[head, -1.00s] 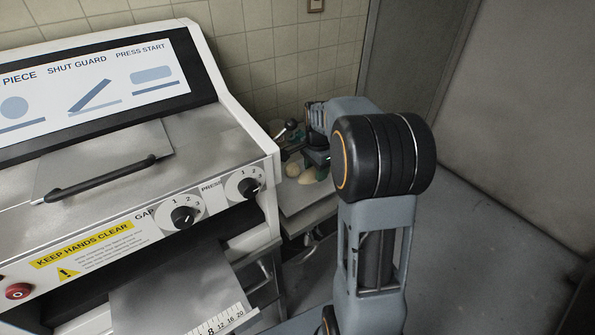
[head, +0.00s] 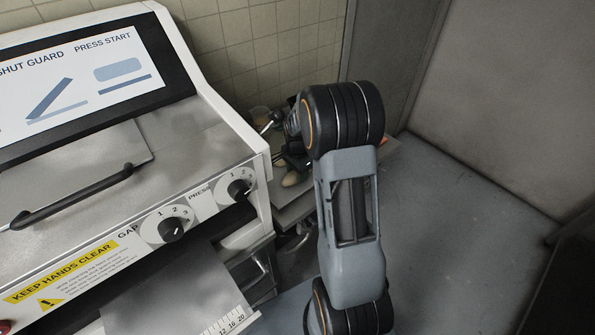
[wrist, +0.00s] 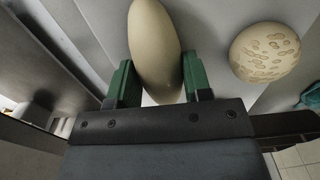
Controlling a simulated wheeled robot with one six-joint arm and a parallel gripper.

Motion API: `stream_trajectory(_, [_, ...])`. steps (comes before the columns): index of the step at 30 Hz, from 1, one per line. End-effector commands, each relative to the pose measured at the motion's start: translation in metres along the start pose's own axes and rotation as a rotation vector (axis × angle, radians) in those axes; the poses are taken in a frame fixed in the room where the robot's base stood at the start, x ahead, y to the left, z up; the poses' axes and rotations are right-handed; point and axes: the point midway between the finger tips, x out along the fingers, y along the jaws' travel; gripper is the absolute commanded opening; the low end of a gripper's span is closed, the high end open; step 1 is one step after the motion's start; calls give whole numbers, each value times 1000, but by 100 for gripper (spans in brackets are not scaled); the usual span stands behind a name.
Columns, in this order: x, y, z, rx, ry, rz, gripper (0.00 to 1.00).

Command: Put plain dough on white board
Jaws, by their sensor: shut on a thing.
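The plain dough (wrist: 155,45) is a smooth, pale, elongated piece in the wrist view. It lies between the two green fingers of my gripper (wrist: 155,85), which is shut on it. Its near end shows between the fingers, and its far end runs out of the top of the view. I cannot make out a white board in either view.
A round, brown-speckled dough (wrist: 264,52) lies to the right of my gripper on the pale grey surface. A large dough machine (head: 120,180) with knobs and a guard handle fills the left of the head view. Open grey floor (head: 470,200) lies to the right.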

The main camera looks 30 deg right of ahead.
Motion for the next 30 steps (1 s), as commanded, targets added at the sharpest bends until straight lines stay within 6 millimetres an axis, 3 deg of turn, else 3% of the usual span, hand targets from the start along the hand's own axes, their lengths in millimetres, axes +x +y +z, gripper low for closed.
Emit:
stream_trajectory(10, [4, 0, -1, 2, 0, 0, 32])
stream_trajectory(11, [4, 0, -1, 2, 0, 0, 46])
stream_trajectory(19, [3, 0, -1, 2, 0, 0, 71])
stream_trajectory(30, [-7, 0, -1, 2, 1, -1, 71])
